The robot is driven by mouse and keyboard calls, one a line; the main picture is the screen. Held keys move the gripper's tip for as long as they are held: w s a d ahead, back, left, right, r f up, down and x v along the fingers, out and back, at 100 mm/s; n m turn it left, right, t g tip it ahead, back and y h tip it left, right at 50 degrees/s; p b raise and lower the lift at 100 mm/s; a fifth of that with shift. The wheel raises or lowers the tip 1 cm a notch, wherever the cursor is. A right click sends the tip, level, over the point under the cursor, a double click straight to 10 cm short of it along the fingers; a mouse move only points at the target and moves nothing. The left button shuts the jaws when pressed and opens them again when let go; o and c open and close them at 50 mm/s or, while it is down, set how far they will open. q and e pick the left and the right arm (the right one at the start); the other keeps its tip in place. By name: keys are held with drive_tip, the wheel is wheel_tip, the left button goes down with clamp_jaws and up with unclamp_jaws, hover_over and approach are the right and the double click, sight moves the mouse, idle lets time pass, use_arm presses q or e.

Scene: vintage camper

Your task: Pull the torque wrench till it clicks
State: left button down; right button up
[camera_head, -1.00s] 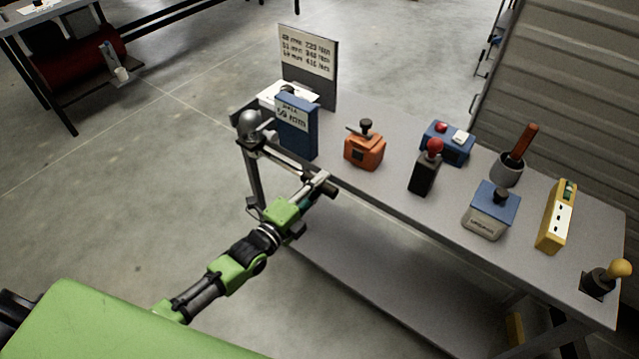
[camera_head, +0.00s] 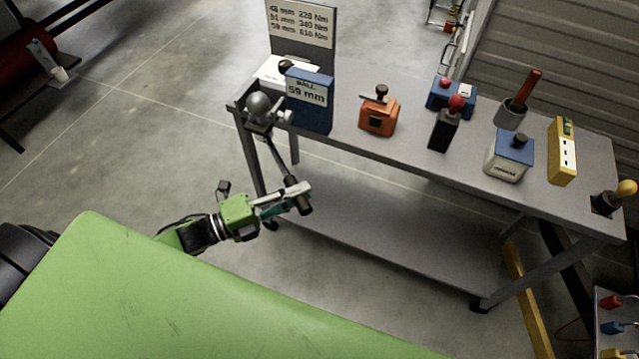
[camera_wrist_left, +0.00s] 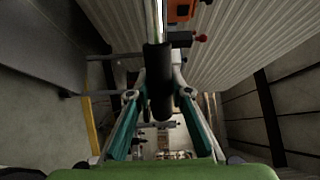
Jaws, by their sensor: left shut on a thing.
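The torque wrench (camera_head: 279,155) has a bright metal shaft and a dark handle. Its head end is at the grey tow ball (camera_head: 259,107) on the bench's left end, and the handle sticks out past the front edge. My left gripper (camera_head: 296,196) is shut around the dark handle. In the left wrist view the handle (camera_wrist_left: 158,75) runs between the fingers (camera_wrist_left: 160,97), with the shaft beyond it. How the wrench head seats at the ball is hard to see. My right gripper is out of view.
The grey bench (camera_head: 400,160) bears a blue box (camera_head: 309,115) marked "BALL 59 mm", an orange device (camera_head: 379,117) and several other items towards the right. A sign (camera_head: 301,28) with mm and Nm values stands behind. Open concrete floor (camera_head: 120,150) lies to the left.

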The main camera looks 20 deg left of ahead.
use_arm(q)
drive_tip(key=shift+s+a+m+g+h+b, duration=0.8)
drive_tip(key=shift+s+a+m+g+h, duration=0.4)
drive_tip(key=shift+s+a, duration=0.35)
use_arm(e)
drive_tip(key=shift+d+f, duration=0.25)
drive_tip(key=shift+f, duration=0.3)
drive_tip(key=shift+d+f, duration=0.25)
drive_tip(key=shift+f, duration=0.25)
use_arm(q)
drive_tip(key=shift+w+a, duration=0.1)
drive_tip(key=c, duration=1.8)
unclamp_jaws()
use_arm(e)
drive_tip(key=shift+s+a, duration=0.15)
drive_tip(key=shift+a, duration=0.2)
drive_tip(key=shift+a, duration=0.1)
use_arm(q)
drive_tip(key=v, duration=1.2)
drive_tip(key=shift+a, duration=0.1)
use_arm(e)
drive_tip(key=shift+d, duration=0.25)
